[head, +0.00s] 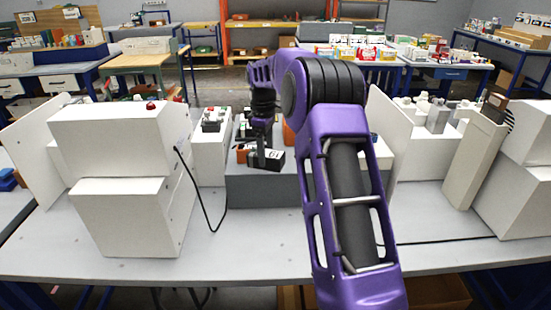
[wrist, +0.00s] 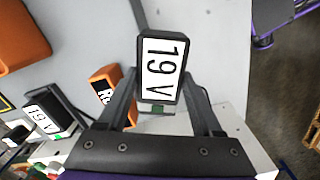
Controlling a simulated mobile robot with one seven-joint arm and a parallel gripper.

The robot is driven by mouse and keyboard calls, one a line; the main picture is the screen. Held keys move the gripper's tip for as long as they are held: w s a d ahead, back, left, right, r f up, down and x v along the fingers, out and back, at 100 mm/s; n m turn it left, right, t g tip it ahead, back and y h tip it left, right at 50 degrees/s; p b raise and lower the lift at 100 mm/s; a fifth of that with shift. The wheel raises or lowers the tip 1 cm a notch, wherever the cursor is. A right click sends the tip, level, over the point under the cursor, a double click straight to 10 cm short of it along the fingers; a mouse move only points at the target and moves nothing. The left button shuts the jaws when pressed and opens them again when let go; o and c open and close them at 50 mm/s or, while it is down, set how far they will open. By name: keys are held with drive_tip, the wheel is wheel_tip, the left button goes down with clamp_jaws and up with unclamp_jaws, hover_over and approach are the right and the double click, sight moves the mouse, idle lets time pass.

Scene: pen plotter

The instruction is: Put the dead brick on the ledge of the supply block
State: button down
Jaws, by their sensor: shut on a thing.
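My gripper (wrist: 160,98) is shut on a black brick (wrist: 162,65) with a white "19 V" label; a dark cable or strip runs from its far end. In the head view the brick (head: 270,159) shows in front of the gripper (head: 262,148), over the grey block (head: 262,190). I cannot tell whether it touches the block. A second black brick (wrist: 45,112) labelled "19 V" lies to the left in the wrist view. I cannot tell from the labels which brick is dead. The grey block may be the supply block; its ledge is not clear.
An orange item (wrist: 104,82) with a partly hidden label is close to the left finger. A larger orange part (wrist: 18,38) is at upper left. White cabinets (head: 120,140) stand left and right on the table (head: 250,255). The front strip of the table is mostly clear apart from cables.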

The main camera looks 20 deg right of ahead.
drive_tip(key=w+d+r+n+p, duration=0.1)
drive_tip(key=w+d+r+n, duration=0.15)
drive_tip(key=d, duration=0.35)
drive_tip(key=w+d+r+n, duration=0.1)
drive_tip(key=d+r+n, duration=0.15)
drive_tip(key=d, duration=0.25)
drive_tip(key=shift+m, duration=0.3)
wheel_tip(320, 180, down, 9)
drive_tip(key=shift+s+d+b, duration=0.1)
drive_tip(key=shift+d+b, duration=0.05)
drive_tip(key=shift+b, duration=0.75)
drive_tip(key=shift+f, duration=0.2)
drive_tip(key=shift+c, duration=0.2)
unclamp_jaws()
drive_tip(key=shift+r, duration=0.1)
